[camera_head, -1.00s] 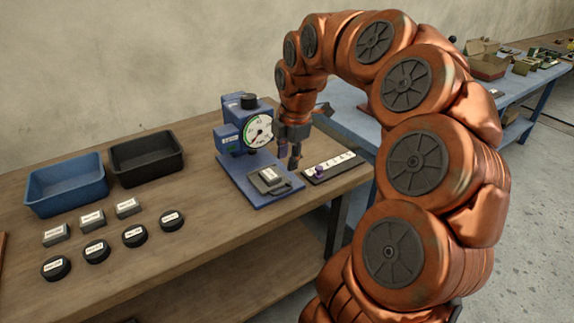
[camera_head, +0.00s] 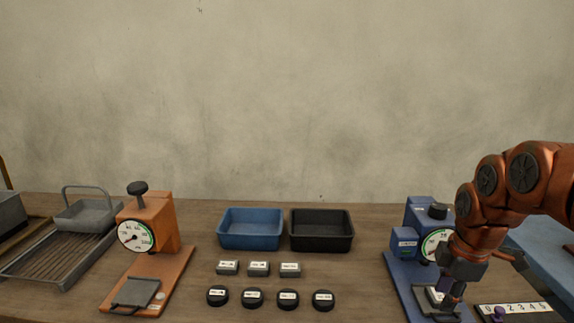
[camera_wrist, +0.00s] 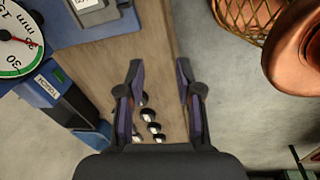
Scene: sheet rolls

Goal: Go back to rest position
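My gripper (camera_head: 452,292) hangs at the end of my bent orange arm on the right of the head view, in front of a blue dial gauge stand (camera_head: 408,243). In the wrist view my gripper (camera_wrist: 161,75) has its two fingers spread apart, with nothing held between them. A grey block with a white label (camera_wrist: 87,5) lies at the stand's base, left of the fingers. In the head view the block is partly hidden behind my gripper.
An orange gauge stand (camera_head: 158,215) is at the left beside a grey rack (camera_head: 50,262). A blue bin (camera_head: 250,242) and a black bin (camera_head: 321,243) stand behind rows of labelled blocks (camera_head: 258,268) and round pucks (camera_head: 252,298). A numbered strip (camera_head: 535,307) lies at the right.

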